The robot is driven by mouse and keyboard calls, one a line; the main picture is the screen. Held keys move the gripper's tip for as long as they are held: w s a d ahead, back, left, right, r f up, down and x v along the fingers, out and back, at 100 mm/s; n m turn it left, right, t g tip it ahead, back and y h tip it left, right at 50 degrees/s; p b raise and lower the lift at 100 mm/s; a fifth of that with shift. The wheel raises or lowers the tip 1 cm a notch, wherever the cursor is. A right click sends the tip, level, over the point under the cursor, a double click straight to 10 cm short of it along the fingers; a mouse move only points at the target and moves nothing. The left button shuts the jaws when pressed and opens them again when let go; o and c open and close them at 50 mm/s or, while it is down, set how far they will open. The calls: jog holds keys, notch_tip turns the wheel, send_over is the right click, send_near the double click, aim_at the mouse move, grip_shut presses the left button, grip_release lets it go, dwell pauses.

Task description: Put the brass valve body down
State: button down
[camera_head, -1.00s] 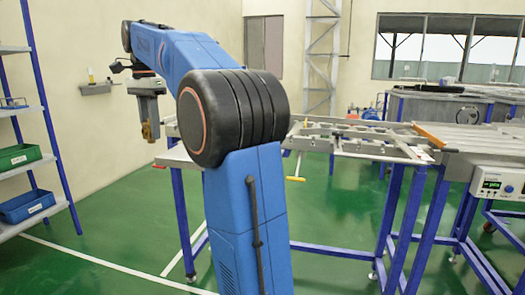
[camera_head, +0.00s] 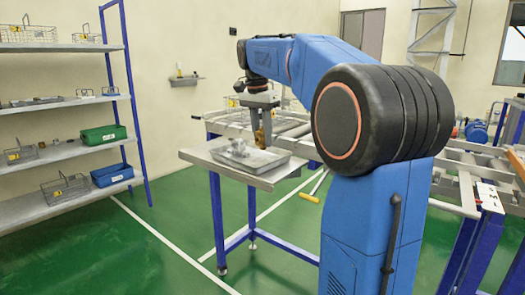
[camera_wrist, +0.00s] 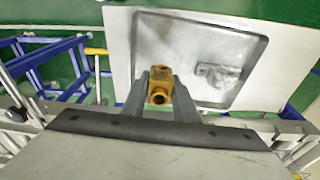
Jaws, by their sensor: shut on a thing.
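My gripper (camera_head: 263,132) is shut on the brass valve body (camera_head: 261,137) and points down. The brass valve body also shows between the fingers in the wrist view (camera_wrist: 160,90). In the head view it hangs at the right side of a grey metal tray (camera_head: 278,163), above it or near its edge; the exact height is hard to tell. The tray lies on a light table (camera_head: 200,157) with blue legs. A grey metal part (camera_head: 238,148) sits in the tray, and it also shows at the right in the wrist view (camera_wrist: 217,75).
A shelf rack (camera_head: 75,146) with wire baskets, a green bin (camera_head: 103,135) and a blue bin (camera_head: 112,175) stands at the left. A conveyor-like frame (camera_head: 455,160) runs at the right behind my arm. Green floor between rack and table is open.

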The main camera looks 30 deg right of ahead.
aim_at(262, 149)
jog(key=shift+f, duration=2.2)
jog(key=shift+f, duration=0.15)
jog(key=c, duration=1.4)
grip_release()
jog(key=r, duration=0.4)
jog(key=a+r, duration=0.1)
jog(key=r, duration=0.7)
jog(key=shift+s+a+r, duration=0.1)
jog(key=shift+s+a, duration=0.1)
jog(key=shift+a, duration=0.15)
jog(key=s+a+f+n+t, duration=0.1)
jog(key=s+a+f+n, duration=0.3)
jog(key=s+f, duration=0.6)
jog(key=s+a+f+n+t+y, duration=0.1)
jog(key=s+a+f+n+t, duration=0.1)
jog(key=s+a+f+n, duration=0.3)
jog(key=s+a+f+n+t, duration=0.1)
jog(key=s+a+f+n, duration=0.4)
jog(key=s+f, duration=0.9)
notch_tip(262, 149, down, 4)
jog(key=shift+s+f+n+y, duration=0.1)
jog(key=shift+s+n+y, duration=0.2)
jog(key=shift+n, duration=0.2)
